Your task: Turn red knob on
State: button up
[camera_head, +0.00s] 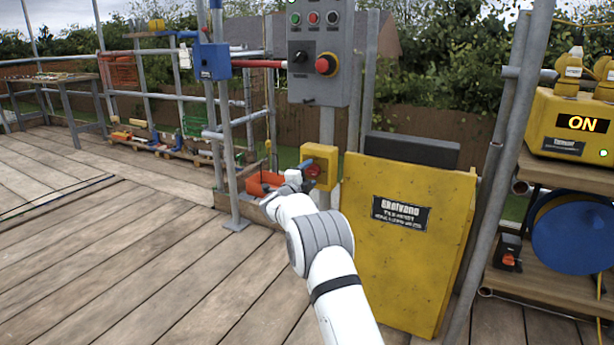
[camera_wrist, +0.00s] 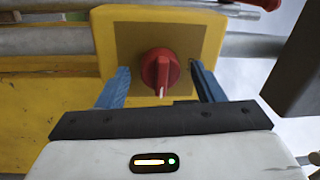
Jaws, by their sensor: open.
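The red knob (camera_wrist: 160,72) sits on a brown plate on the front of a yellow box (camera_wrist: 215,22). A white mark on the knob points toward the bottom of the wrist view. My gripper (camera_wrist: 158,78) is open, with one blue finger on each side of the knob and a visible gap to both. In the head view the yellow box (camera_head: 326,157) is mounted on a grey post, and the red knob (camera_head: 313,170) is partly hidden by my gripper (camera_head: 304,172), which is right in front of it.
A grey control panel (camera_head: 320,88) with a red and yellow knob (camera_head: 326,65) hangs above the box. A yellow cabinet (camera_head: 405,270) stands close on the right. An orange container (camera_head: 262,184) lies behind my gripper. A yellow device (camera_head: 570,125) reads ON.

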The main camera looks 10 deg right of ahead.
jog(key=p+v, duration=0.2)
jog(key=v, duration=0.5)
jog(key=shift+s+a, duration=0.25)
jog(key=shift+s, duration=0.05)
